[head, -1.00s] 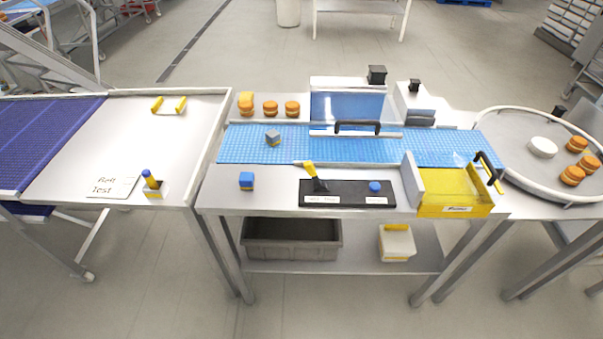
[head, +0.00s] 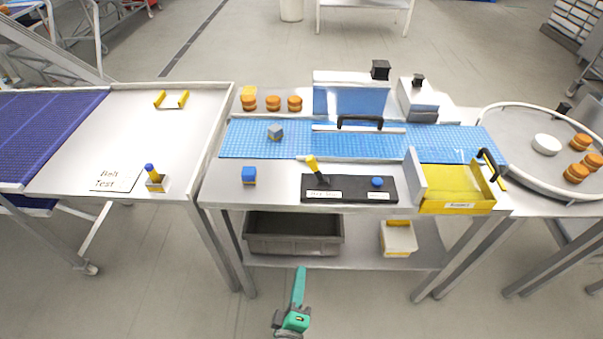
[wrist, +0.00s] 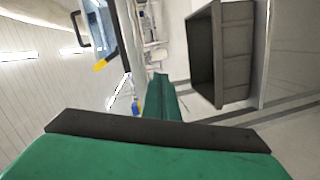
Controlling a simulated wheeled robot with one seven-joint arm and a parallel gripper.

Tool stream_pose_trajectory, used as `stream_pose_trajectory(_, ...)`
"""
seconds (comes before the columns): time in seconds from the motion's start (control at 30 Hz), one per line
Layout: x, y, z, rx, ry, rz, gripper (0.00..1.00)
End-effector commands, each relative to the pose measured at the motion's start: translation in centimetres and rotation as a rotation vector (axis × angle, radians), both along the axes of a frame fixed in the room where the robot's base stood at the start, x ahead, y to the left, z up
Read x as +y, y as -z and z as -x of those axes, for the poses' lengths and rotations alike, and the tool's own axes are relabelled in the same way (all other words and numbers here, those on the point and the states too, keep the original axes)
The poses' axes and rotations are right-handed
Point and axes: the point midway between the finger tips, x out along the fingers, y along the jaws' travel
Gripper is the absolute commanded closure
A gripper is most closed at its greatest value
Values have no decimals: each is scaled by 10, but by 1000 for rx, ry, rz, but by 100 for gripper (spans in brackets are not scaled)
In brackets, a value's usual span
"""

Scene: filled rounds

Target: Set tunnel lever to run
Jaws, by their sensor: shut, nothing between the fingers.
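The tunnel lever (head: 313,167) has a yellow grip and stands on a black panel (head: 345,195) at the front of the middle table. It leans up and to the left. White labels on the panel are too small to read. A blue round knob (head: 377,182) sits at the panel's right. My green gripper (head: 300,270) is low in front of the table, below and apart from the lever. It is shut and empty. In the wrist view, its green finger (wrist: 164,98) points ahead, with nothing held.
A clear tunnel cover with a black handle (head: 360,121) stands over the blue belt (head: 240,140). A grey bin (head: 293,246) is on the lower shelf; it also shows in the wrist view (wrist: 222,55).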

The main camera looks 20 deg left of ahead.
Motion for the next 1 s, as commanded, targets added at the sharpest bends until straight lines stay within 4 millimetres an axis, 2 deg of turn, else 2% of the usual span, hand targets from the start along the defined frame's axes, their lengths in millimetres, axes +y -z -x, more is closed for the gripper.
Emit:
stream_pose_trajectory(0.03, 13, -10, -18, -39, -11, 73, 100)
stream_pose_trajectory(0.2, 49, -48, -68, -157, -2, 340, 100)
stream_pose_trajectory(0.4, 83, -95, -104, -265, 47, 569, 100)
stream_pose_trajectory(0.5, 93, -112, -113, -296, 70, 633, 100)
stream_pose_trajectory(0.6, 99, -121, -117, -312, 83, 670, 100)
stream_pose_trajectory(1.0, 100, -124, -119, -317, 90, 683, 100)
